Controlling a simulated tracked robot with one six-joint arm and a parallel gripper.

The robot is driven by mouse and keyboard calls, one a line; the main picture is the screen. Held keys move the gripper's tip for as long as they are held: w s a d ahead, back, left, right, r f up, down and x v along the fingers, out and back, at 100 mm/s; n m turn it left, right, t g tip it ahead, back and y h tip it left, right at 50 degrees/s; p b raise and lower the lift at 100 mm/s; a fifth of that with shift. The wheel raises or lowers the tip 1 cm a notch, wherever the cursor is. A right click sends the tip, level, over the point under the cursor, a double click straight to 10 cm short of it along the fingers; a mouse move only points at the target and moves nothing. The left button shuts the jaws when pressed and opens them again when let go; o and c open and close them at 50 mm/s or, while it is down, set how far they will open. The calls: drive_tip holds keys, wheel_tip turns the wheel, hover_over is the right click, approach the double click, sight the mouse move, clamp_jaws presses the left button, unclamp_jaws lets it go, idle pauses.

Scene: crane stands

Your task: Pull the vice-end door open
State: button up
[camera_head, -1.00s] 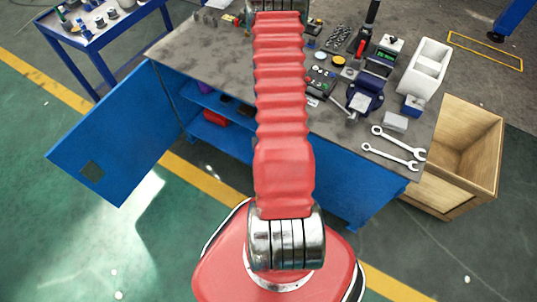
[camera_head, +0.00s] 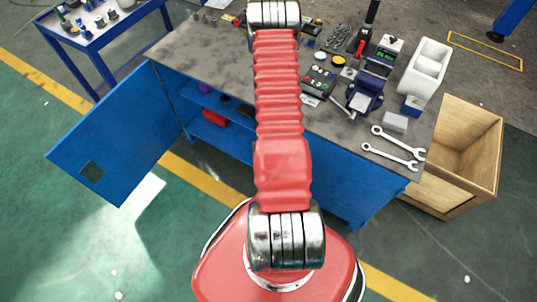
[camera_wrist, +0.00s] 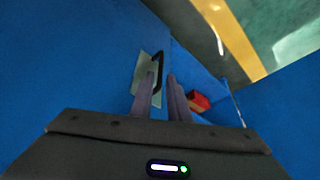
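The vice-end door (camera_head: 345,185) is the blue front panel on the right, below the vice (camera_head: 362,95); it looks shut, and my arm covers part of it. In the wrist view the blue door panel (camera_wrist: 70,65) fills the left. A pale patch with a dark edge, apparently its grip cut-out (camera_wrist: 147,68), lies just ahead of my fingers. My gripper (camera_wrist: 161,78) has two fingers with a narrow gap, and nothing shows between them. The left fingertip overlaps the cut-out's lower part; I cannot tell whether it touches. The head view hides the gripper.
The other door (camera_head: 110,140) stands wide open at left. Its compartment holds a red item (camera_head: 215,118), also seen in the wrist view (camera_wrist: 198,102). Tools and spanners (camera_head: 395,150) lie on the bench top (camera_head: 200,50). A wooden crate (camera_head: 470,145) stands right of the bench.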

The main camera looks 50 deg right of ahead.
drive_tip(key=shift+x, duration=3)
drive_tip(key=shift+r, duration=0.1)
clamp_jaws()
drive_tip(key=shift+a, duration=0.1)
